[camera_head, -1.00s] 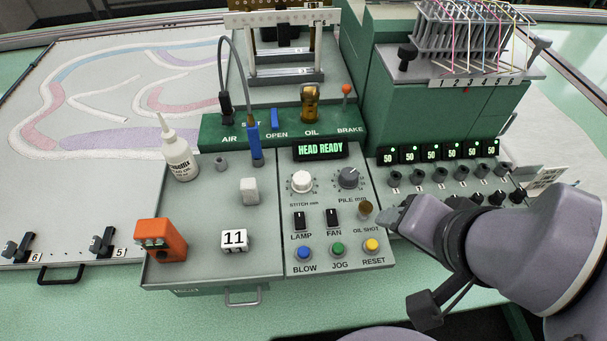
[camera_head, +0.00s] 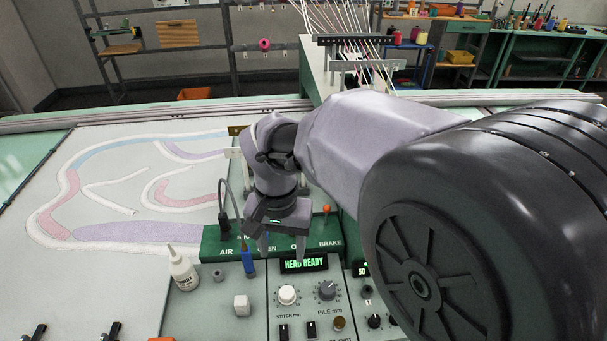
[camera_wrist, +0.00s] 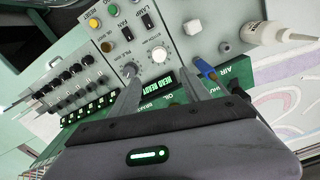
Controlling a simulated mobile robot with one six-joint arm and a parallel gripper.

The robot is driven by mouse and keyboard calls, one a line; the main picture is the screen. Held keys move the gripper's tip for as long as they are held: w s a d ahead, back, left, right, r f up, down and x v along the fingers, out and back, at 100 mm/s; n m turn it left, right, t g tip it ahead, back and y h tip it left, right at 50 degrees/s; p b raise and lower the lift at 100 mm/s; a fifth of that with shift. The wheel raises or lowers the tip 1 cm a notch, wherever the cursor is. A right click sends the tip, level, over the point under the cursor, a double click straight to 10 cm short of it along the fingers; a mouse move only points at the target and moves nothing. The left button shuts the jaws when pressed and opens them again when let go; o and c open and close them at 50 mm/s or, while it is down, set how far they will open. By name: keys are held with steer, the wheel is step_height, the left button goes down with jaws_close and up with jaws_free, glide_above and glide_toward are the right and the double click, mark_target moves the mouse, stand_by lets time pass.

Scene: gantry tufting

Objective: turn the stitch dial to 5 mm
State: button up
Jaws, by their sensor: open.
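The stitch dial is a white round knob (camera_head: 287,295) on the grey control panel, below the HEAD READY display (camera_head: 304,264). It also shows in the wrist view (camera_wrist: 159,54), where the panel appears turned. The scale marks around it are too small to read. My gripper (camera_head: 282,245) is above the green labelled strip behind the panel, pointing down. Its two fingers are apart with nothing between them. In the wrist view, my gripper (camera_wrist: 157,88) has its fingers reaching toward the display and dial, without touching the dial.
The grey pile dial (camera_head: 327,290) sits right of the stitch dial. Lamp and fan switches lie below the dials. The tufted cloth (camera_head: 110,190) spreads left.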

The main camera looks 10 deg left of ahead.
mark_target(287, 292)
step_height(287, 292, down, 17)
steer(key=b, duration=0.4)
steer(key=shift+d+f, duration=0.1)
steer(key=shift+f, duration=0.05)
jaws_close()
